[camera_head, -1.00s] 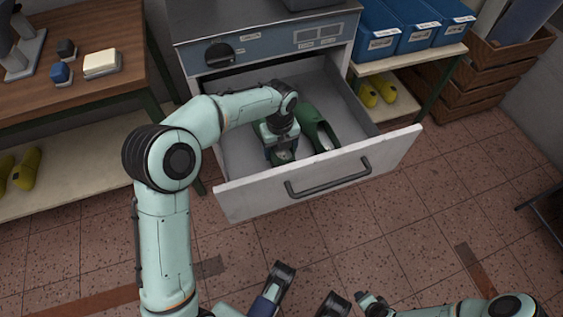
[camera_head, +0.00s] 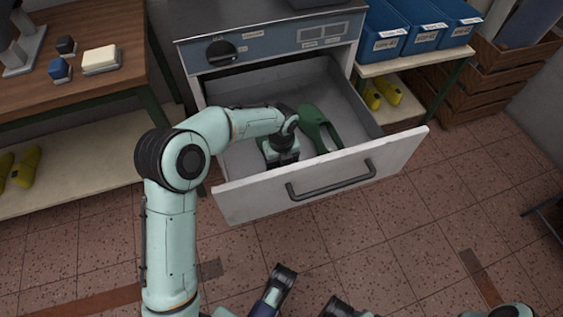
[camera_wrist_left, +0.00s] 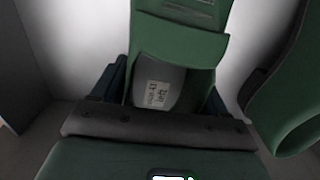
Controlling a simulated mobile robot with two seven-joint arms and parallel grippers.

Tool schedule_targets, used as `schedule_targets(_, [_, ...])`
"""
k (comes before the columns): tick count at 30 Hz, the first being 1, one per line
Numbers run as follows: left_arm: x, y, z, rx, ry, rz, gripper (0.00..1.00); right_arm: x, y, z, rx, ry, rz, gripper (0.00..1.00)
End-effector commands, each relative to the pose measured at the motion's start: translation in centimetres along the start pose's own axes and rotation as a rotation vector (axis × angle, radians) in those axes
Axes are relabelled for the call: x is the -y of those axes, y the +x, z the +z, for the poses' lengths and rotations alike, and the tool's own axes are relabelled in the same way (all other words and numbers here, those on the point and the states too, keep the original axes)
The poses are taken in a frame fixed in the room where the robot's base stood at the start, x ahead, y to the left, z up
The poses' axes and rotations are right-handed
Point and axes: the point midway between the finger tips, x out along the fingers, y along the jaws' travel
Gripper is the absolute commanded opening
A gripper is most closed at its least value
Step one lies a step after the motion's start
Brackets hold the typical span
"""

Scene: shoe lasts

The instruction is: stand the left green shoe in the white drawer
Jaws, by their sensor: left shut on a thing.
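The white drawer (camera_head: 330,188) is pulled open below the blue control panel. My left gripper (camera_head: 282,158) reaches down inside it, near the front wall. In the left wrist view it is shut on the left green shoe (camera_wrist_left: 182,42), with a blue finger on each side. A label inside this shoe reads "left". In the head view my arm mostly hides it, and I cannot tell whether it touches the drawer floor. A second green shoe (camera_head: 318,128) stands just right of it in the drawer, also at the right edge of the wrist view (camera_wrist_left: 290,95). My right gripper (camera_head: 308,290) is open and empty at the bottom.
The drawer's front wall with its dark handle (camera_head: 330,181) stands close in front of my left gripper. Blue bins (camera_head: 405,30) and yellow shoes (camera_head: 380,92) are on the rack at right. A wooden bench (camera_head: 95,90) is at left.

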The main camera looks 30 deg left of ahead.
Motion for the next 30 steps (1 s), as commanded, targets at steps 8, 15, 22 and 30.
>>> schedule_targets(8, [0.0,0.1,0.0,0.000,0.000,0.001,1.00,0.0,0.0,0.0,0.001,0.000,0.001,0.43])
schedule_targets(15, [0.0,-1.8,0.1,0.002,-0.001,-0.002,1.00,0.6,-0.7,-0.6,-0.022,-0.006,-0.010,0.43])
schedule_targets(22, [0.0,-6.8,0.0,0.003,0.000,-0.004,1.00,2.7,-2.9,-3.1,-0.105,-0.027,-0.048,0.43])
schedule_targets(30, [0.0,-11.3,0.0,0.001,-0.001,-0.002,1.00,3.5,-4.3,-2.0,-0.081,-0.037,-0.060,0.43])
